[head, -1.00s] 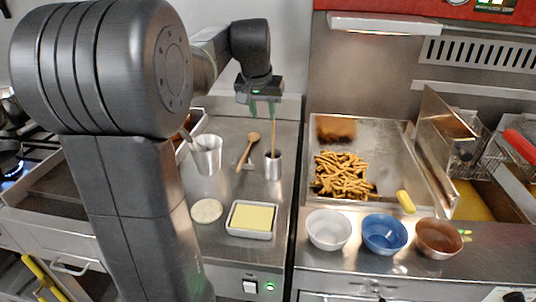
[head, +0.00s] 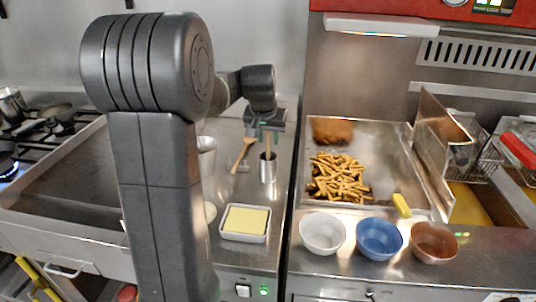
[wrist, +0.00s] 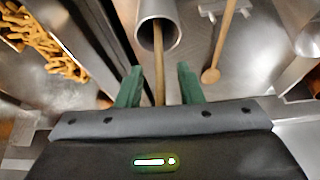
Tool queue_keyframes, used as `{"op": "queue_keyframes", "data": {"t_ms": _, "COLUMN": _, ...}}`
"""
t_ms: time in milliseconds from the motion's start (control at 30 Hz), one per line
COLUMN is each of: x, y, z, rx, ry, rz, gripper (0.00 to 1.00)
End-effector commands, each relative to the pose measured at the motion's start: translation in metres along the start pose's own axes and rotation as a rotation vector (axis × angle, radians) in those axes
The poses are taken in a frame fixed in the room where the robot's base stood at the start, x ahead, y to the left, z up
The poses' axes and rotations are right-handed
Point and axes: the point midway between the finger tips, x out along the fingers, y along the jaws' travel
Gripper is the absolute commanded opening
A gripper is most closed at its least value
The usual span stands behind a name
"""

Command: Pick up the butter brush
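The butter brush shows as a thin wooden handle (head: 267,148) standing in a small metal cup (head: 268,172) on the steel counter. Its lower end is hidden inside the cup. In the wrist view the handle (wrist: 159,75) runs from the cup mouth (wrist: 158,46) down between my green fingers. My gripper (wrist: 160,84) is open, with a gap on each side of the handle. In the head view my gripper (head: 267,134) is just above the cup, at the handle's upper part.
A wooden spoon (head: 243,152) lies left of the cup. A larger metal cup (head: 207,158) is partly behind my arm. A butter dish (head: 245,238) stands in front. A fries tray (head: 385,140) and white (head: 322,246), blue (head: 380,252) and brown (head: 434,256) bowls are at right.

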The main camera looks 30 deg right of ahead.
Motion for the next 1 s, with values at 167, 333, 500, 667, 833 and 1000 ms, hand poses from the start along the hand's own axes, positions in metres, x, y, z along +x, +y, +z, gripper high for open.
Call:
{"op": "queue_keyframes", "data": {"t_ms": 167, "x": 0.000, "y": 0.000, "z": 0.000, "rx": 0.000, "ry": 0.000, "rz": 0.000, "gripper": 0.12}}
{"op": "queue_keyframes", "data": {"t_ms": 333, "x": 0.000, "y": 0.000, "z": 0.000, "rx": 0.000, "ry": 0.000, "rz": 0.000, "gripper": 0.00}}
{"op": "queue_keyframes", "data": {"t_ms": 500, "x": -0.001, "y": 0.000, "z": 0.000, "rx": 0.000, "ry": 0.000, "rz": 0.000, "gripper": 0.00}}
{"op": "queue_keyframes", "data": {"t_ms": 667, "x": -0.010, "y": 0.000, "z": -0.004, "rx": 0.000, "ry": 0.002, "rz": 0.000, "gripper": 0.00}}
{"op": "queue_keyframes", "data": {"t_ms": 833, "x": -0.040, "y": 0.000, "z": -0.017, "rx": 0.000, "ry": 0.005, "rz": -0.001, "gripper": 0.00}}
{"op": "queue_keyframes", "data": {"t_ms": 1000, "x": -0.070, "y": 0.000, "z": -0.030, "rx": 0.000, "ry": 0.003, "rz": 0.000, "gripper": 0.00}}
